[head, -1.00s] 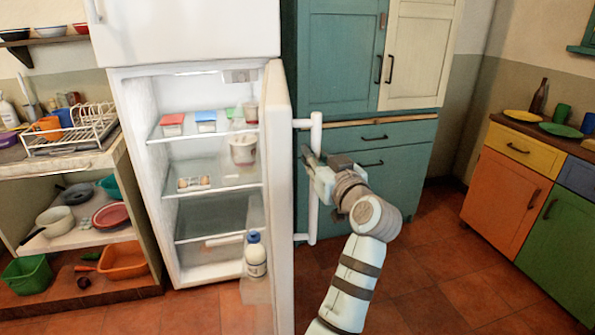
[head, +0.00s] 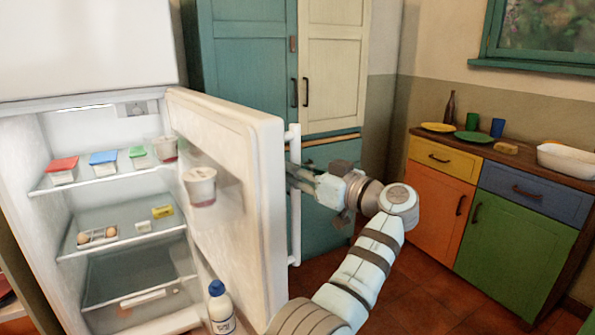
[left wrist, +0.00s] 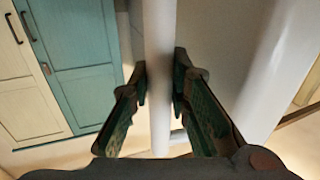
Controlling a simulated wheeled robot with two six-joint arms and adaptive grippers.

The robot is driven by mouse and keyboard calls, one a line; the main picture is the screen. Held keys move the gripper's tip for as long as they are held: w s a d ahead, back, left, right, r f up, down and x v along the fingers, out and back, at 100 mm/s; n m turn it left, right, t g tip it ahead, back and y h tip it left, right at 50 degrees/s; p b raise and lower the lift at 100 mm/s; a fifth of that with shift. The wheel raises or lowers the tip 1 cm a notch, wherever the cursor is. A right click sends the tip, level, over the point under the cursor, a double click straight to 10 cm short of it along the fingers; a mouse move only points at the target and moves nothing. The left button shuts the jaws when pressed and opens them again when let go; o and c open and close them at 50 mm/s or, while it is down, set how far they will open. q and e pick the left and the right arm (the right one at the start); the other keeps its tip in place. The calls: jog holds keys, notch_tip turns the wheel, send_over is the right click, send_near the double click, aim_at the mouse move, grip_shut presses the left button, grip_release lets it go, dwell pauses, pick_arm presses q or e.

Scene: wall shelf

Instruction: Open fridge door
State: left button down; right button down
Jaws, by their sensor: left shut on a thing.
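The white fridge door (head: 243,150) stands open, swung out to the right of the fridge body. Its vertical white handle (head: 294,225) is on the outer face. My left gripper (head: 293,175) is at the handle. In the left wrist view, the handle bar (left wrist: 159,60) runs between the two fingers of my left gripper (left wrist: 162,85), and they are shut around it. The fridge inside shows shelves with lidded tubs, eggs and a yellow item. A white bottle with a blue cap (head: 221,308) and a cup (head: 200,186) are on the door's inner side. My right gripper is not in view.
A teal and cream cupboard (head: 250,60) stands behind the door. A coloured counter unit (head: 440,180) at the right carries plates, cups, a bottle and a white basin (head: 568,160). Red tiled floor (head: 425,285) between them is clear.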

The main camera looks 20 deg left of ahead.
pick_arm(q)
jog(key=shift+w+r, duration=0.1)
jog(key=shift+w, duration=0.1)
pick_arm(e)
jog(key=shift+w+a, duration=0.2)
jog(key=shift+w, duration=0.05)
pick_arm(q)
jog(key=c, duration=1.7)
grip_release()
jog(key=shift+w, duration=0.1)
jog(key=shift+o, duration=1.1)
jog(key=shift+a, duration=0.1)
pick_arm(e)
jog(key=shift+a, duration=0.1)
